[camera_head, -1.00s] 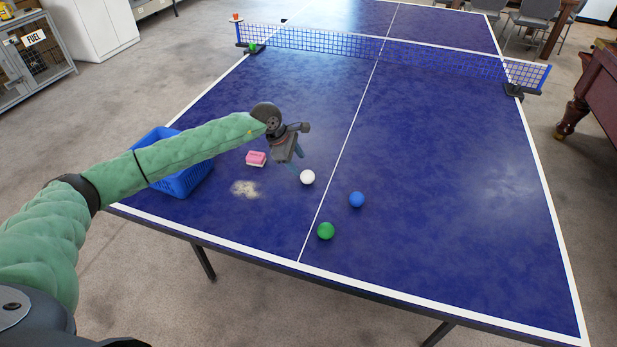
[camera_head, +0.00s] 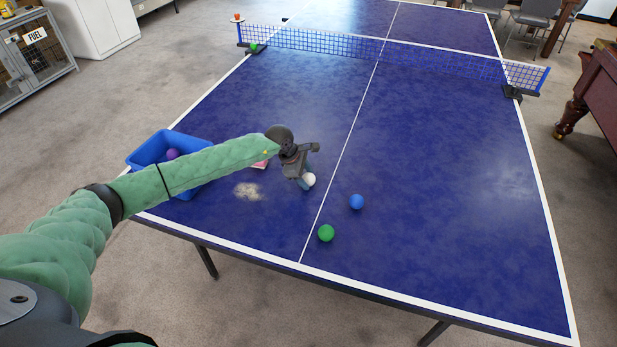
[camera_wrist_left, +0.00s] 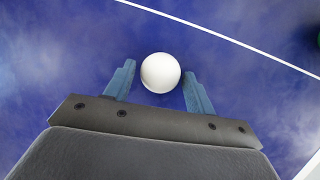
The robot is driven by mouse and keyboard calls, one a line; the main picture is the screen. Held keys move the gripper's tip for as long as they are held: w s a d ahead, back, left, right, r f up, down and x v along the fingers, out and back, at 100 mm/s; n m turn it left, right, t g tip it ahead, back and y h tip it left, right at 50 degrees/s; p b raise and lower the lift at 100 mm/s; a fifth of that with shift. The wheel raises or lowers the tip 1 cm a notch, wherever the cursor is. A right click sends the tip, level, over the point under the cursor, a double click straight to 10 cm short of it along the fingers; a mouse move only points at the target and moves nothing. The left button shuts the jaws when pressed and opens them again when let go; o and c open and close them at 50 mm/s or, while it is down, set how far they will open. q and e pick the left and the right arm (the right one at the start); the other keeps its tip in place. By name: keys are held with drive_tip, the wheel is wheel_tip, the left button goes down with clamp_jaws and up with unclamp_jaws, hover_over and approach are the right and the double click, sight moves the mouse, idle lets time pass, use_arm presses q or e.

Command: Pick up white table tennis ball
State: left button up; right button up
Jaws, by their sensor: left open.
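The white table tennis ball (camera_head: 309,180) rests on the blue table (camera_head: 430,200), left of the centre line. My left gripper (camera_head: 305,183) is right at the ball and partly covers it in the head view. In the left wrist view the ball (camera_wrist_left: 161,73) lies between the two blue fingertips (camera_wrist_left: 158,78), with a small gap on each side. The left gripper is open and holds nothing. My right gripper is in neither view.
A blue ball (camera_head: 357,202) and a green ball (camera_head: 326,233) lie right of and nearer than the white ball. A blue basket (camera_head: 147,178) with a purple ball (camera_head: 173,154) stands at the table's left edge. A pink item (camera_head: 260,166) is partly behind my arm. The net (camera_head: 400,54) crosses behind.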

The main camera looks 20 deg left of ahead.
use_arm(q)
drive_tip(key=shift+d+f, duration=0.1)
drive_tip(key=shift+f, duration=0.25)
drive_tip(key=c, duration=0.7)
